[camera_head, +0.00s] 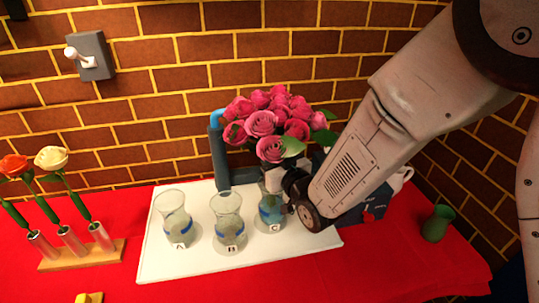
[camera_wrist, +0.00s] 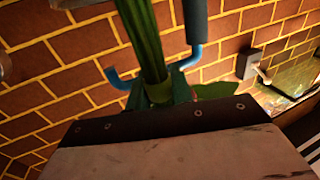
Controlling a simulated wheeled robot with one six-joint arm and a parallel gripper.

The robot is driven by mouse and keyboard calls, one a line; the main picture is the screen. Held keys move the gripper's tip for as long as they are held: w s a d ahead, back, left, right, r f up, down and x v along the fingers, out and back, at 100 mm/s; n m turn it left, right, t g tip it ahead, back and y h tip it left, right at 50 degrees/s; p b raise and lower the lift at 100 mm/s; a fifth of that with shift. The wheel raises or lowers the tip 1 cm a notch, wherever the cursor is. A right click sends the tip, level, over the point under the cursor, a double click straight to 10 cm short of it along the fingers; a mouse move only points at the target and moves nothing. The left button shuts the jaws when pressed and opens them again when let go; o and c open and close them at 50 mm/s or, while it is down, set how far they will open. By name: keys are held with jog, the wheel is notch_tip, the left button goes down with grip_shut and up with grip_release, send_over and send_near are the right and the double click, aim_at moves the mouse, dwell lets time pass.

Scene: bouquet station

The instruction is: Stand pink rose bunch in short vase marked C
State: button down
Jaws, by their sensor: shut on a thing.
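The pink rose bunch (camera_head: 270,121) is upright, blooms on top, above the short glass vase marked C (camera_head: 272,212), the right one of three on a white board. My gripper (camera_head: 276,181) is at the vase's mouth, just under the blooms. In the wrist view, my gripper (camera_wrist: 158,93) is shut on the green stems (camera_wrist: 143,40). The stem ends are hidden, so I cannot tell whether they are inside vase C.
Vase A (camera_head: 173,220) and vase B (camera_head: 228,222) stand left of vase C on the white board (camera_head: 160,262). A grey stand with a blue hook (camera_head: 217,118) is behind. Single flowers stand in a wooden rack (camera_head: 82,255) at left. A green vase (camera_head: 437,223) is at right.

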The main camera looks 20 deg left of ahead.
jog(key=shift+f, duration=0.45)
dwell(0.5)
jog(key=c, duration=1.1)
grip_release()
jog(key=shift+c, duration=0.2)
jog(key=v, duration=0.8)
jog(key=w+d+r+m+h, duration=0.35)
jog(key=w+d+h, duration=0.2)
jog(key=d, duration=0.65)
jog(key=s+d+r+m+g+h, duration=0.25)
jog(key=d+h, duration=0.25)
jog(key=d, duration=0.7)
jog(key=s+d+r+m+g+h, duration=0.1)
jog(key=s+d+r+g, duration=0.1)
jog(key=s+d, duration=0.3)
jog(key=s+d+r+m+g+h, duration=0.1)
jog(key=s+d+g, duration=0.2)
jog(key=s, duration=0.8)
jog(key=s+d+r+m+g+h, duration=0.1)
jog(key=s+d+r+m+g, duration=0.1)
jog(key=s+d, duration=0.6)
jog(key=shift+s+r+g, duration=0.3)
jog(key=shift+s+g, duration=0.15)
jog(key=shift+s, duration=0.2)
